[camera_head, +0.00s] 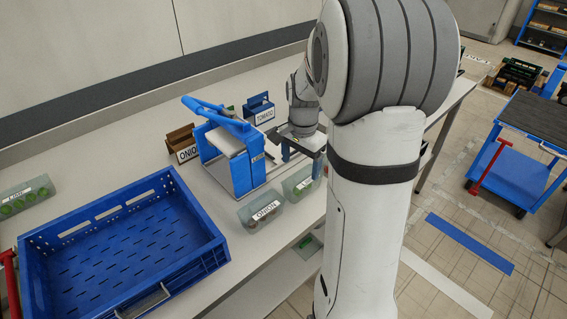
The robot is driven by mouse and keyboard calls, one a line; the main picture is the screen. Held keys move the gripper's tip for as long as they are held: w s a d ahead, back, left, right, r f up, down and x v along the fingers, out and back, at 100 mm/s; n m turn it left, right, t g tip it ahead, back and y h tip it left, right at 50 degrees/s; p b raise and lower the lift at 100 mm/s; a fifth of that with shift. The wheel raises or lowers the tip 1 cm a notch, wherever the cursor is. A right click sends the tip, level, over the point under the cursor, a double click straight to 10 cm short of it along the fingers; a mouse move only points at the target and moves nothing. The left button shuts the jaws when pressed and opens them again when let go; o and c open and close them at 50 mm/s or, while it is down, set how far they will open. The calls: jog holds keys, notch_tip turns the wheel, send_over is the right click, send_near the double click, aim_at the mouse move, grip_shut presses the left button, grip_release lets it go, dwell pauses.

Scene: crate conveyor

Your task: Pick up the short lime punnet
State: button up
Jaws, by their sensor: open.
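A clear punnet with green contents and a white label (302,183) stands on the bench just below my gripper; its label is partly hidden, so I cannot read it fully. Another clear punnet with green limes (24,198) lies at the far left of the bench; its label is small and tilted. My gripper (301,159) is open, pointing down above and slightly behind the nearer green punnet, and seems apart from it. My arm hides part of the bench to the right.
A clear onion punnet (262,214) stands just left of the nearer green punnet. A blue scale-like device (230,155), an onion box (184,146) and a tomato box (260,108) stand behind. An empty blue crate (208,258) fills the left front. A blue cart (518,170) stands right.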

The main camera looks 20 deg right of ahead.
aim_at(301, 182)
jog(key=shift+w+d+f+m, duration=0.6)
jog(key=shift+d+f, duration=0.2)
jog(key=shift+f, duration=0.05)
jog(key=f, duration=0.4)
jog(key=f+p, duration=0.1)
jog(key=f, duration=0.2)
jog(key=shift+a+f, duration=0.2)
jog(key=shift+f, duration=0.2)
jog(key=shift+c, duration=0.2)
jog(key=c, duration=1)
